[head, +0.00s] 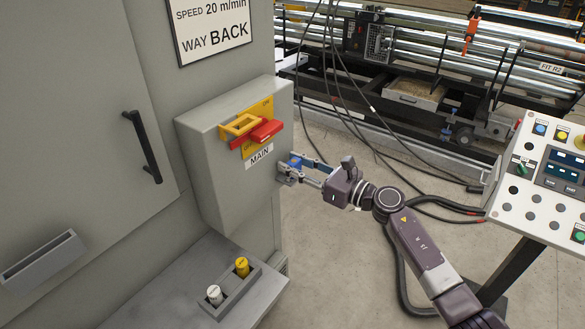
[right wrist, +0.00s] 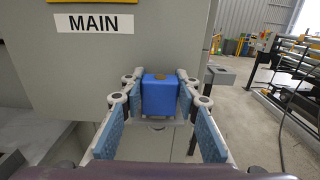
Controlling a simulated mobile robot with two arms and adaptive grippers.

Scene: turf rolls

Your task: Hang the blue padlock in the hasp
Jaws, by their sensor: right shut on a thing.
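The blue padlock (head: 295,162) is between the fingertips of my right gripper (head: 291,172), which is shut on it. In the right wrist view the padlock (right wrist: 159,98) stands upright between the two blue-padded fingers. Its shackle cannot be made out. The grey switch box (head: 235,160) has a yellow plate with a yellow frame-like part (head: 240,125) and a red handle (head: 263,133), above the MAIN label (head: 259,155). I cannot tell which part is the hasp. The padlock is below and right of the red handle, near the box's right edge and apart from the handle.
A small holder (head: 232,293) with a white and a yellow knob-topped piece sits on the grey ledge below the box. A control panel (head: 545,180) stands at the right. Black cables (head: 375,150) hang behind my right arm. The floor between is mostly clear.

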